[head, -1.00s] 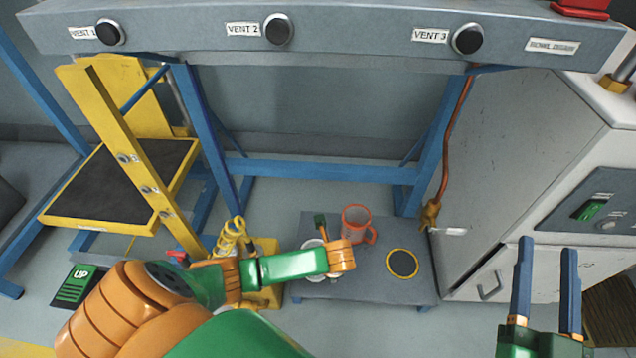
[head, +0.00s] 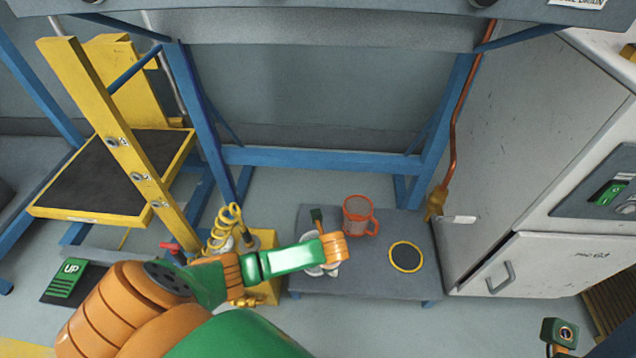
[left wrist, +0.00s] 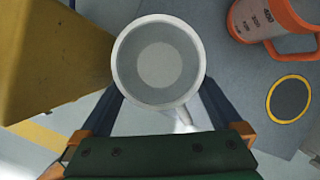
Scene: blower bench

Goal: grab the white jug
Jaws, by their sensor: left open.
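The white jug (left wrist: 158,62) is seen from above in the left wrist view, its round mouth open and its inside grey. In the head view the white jug (head: 313,271) stands on the low grey platform, mostly hidden behind my left wrist. My left gripper (left wrist: 162,98) is open, with one dark finger on each side of the jug. The jug's rim hides the fingertips, so I cannot tell whether they touch it. Of my right arm only a small piece shows at the lower right of the head view; its fingers are out of frame.
An orange-rimmed clear jug (head: 359,216) stands close behind on the grey platform (head: 370,277). A yellow-ringed dark disc (head: 406,257) lies right of it. A yellow block with a coiled hose (head: 225,230) is close on the left. A grey cabinet (head: 530,160) stands right.

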